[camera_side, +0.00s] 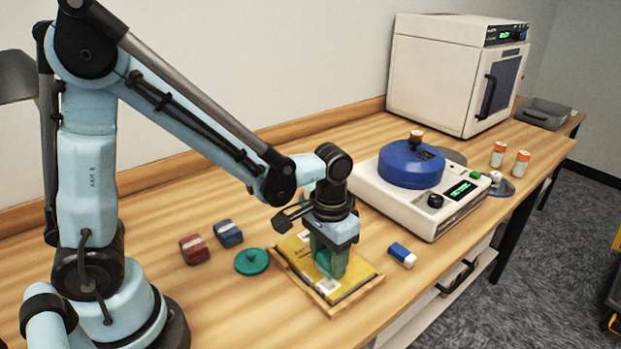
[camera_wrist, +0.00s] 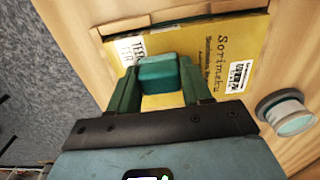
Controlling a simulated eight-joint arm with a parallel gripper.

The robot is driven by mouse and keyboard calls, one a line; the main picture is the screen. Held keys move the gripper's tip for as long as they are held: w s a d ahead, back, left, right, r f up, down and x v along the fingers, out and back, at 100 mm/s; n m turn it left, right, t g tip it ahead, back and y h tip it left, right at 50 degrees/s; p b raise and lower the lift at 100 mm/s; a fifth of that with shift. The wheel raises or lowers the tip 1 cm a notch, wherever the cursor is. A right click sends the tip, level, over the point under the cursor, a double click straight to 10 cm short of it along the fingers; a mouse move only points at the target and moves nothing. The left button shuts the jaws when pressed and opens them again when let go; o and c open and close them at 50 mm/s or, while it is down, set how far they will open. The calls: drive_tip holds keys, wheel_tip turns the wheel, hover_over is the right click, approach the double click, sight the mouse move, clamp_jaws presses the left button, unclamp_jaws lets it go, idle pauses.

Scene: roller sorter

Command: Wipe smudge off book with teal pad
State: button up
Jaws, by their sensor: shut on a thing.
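The yellow book (camera_side: 347,285) lies in a shallow wooden tray (camera_side: 336,308) on the bench. In the wrist view the book (camera_wrist: 235,52) shows printed text and white labels. My gripper (camera_side: 330,268) is over the book, pointing down, with green fingers. In the wrist view my gripper (camera_wrist: 160,90) is shut on the teal pad (camera_wrist: 163,73), a small block between the fingers. The pad is at or just above the book's cover; I cannot tell whether it touches. No smudge can be made out; the pad and fingers hide part of the cover.
A green round lid (camera_side: 252,261), a red block (camera_side: 194,249) and a blue block (camera_side: 228,233) lie left of the tray. A blue-and-white block (camera_side: 402,255) lies right of it. A white machine with a blue lid (camera_side: 411,165) and a white oven (camera_side: 440,75) stand behind.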

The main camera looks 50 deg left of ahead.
drive_tip(key=shift+s, duration=0.85)
drive_tip(key=shift+s+a, duration=0.35)
drive_tip(key=shift+a, duration=0.05)
drive_tip(key=shift+w+a, duration=0.15)
drive_tip(key=shift+w, duration=3.95)
drive_tip(key=shift+s, duration=3.9)
drive_tip(key=shift+s+r, duration=0.15)
drive_tip(key=shift+s, duration=0.1)
wheel_tip(320, 180, up, 8)
drive_tip(key=shift+w, duration=0.1)
